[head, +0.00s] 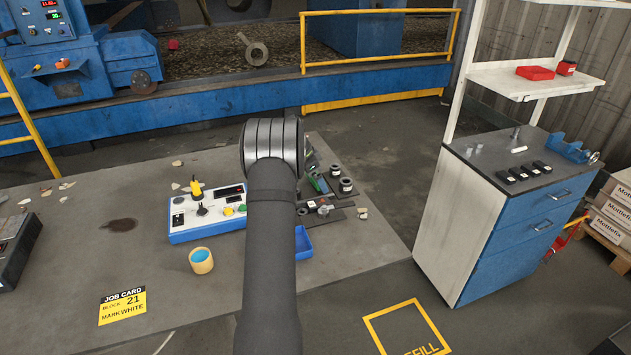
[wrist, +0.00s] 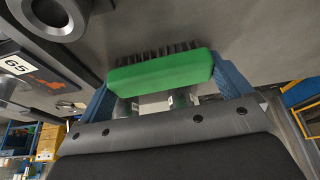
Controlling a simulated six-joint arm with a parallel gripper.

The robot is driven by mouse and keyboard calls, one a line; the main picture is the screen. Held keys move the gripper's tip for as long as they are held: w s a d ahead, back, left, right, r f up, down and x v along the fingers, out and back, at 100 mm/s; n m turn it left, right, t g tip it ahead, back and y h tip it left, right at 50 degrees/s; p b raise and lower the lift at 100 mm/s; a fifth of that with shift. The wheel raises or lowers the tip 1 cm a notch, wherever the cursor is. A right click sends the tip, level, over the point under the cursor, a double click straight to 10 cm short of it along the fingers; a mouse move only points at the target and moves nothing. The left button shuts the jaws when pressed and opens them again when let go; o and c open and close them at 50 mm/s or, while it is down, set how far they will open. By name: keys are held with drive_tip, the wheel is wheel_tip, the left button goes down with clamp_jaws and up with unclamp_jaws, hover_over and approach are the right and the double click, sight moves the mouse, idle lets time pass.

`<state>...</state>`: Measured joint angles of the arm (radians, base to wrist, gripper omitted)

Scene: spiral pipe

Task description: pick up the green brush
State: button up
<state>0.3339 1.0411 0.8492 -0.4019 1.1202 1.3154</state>
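The green brush (wrist: 160,72) fills most of the gap between the two blue fingers of my gripper (wrist: 165,80) in the wrist view. Its smooth green side faces the camera and its dark bristles show along the far edge. The fingers are wide apart, one at each end of the brush; I cannot tell whether they touch it. In the head view my arm hides the gripper. A small green piece (head: 322,185) shows just right of the arm there, too small to identify surely.
A blue-and-white control box (head: 208,213) and an orange cup (head: 201,261) stand left of my arm. A blue tray (head: 303,242) and several small dark parts lie to the right. A dark ringed part (wrist: 58,12) is close by in the wrist view.

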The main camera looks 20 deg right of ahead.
drive_tip(key=shift+r, duration=0.1)
drive_tip(key=shift+c, duration=0.3)
wheel_tip(320, 180, up, 4)
drive_tip(key=s+d+r, duration=0.6)
drive_tip(key=s, duration=0.3)
drive_tip(key=shift+s+d+r, duration=0.3)
drive_tip(key=shift+d+r, duration=0.05)
drive_tip(key=shift+r, duration=0.05)
